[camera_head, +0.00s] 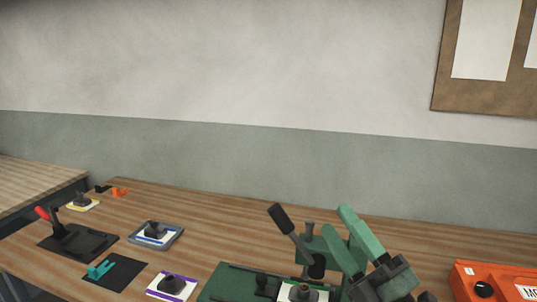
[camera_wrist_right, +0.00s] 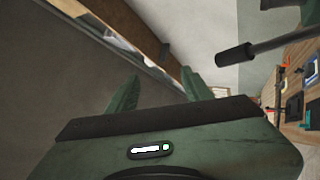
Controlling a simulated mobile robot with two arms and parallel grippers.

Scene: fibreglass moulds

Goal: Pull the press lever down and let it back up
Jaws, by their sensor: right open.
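The press (camera_head: 235,284) has a green base and a column at the bottom centre of the head view. Its lever (camera_head: 279,217) has a black grip and is raised, tilted up to the left. The lever's black grip also shows at the right of the right wrist view (camera_wrist_right: 236,55). My right gripper (camera_head: 335,220), with green fingers, is to the right of the lever grip, apart from it. Its fingers stand apart with nothing between them in the right wrist view (camera_wrist_right: 160,76). Part of the press is hidden behind my right gripper. My left gripper is not in view.
An orange box (camera_head: 500,276) stands at the right on the wooden bench (camera_head: 205,225). To the left are a red-handled clamp (camera_head: 75,240), a blue-grey tray (camera_head: 173,243), a teal piece on a dark mat (camera_head: 118,276) and a purple-edged plate (camera_head: 160,292). A wall is behind.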

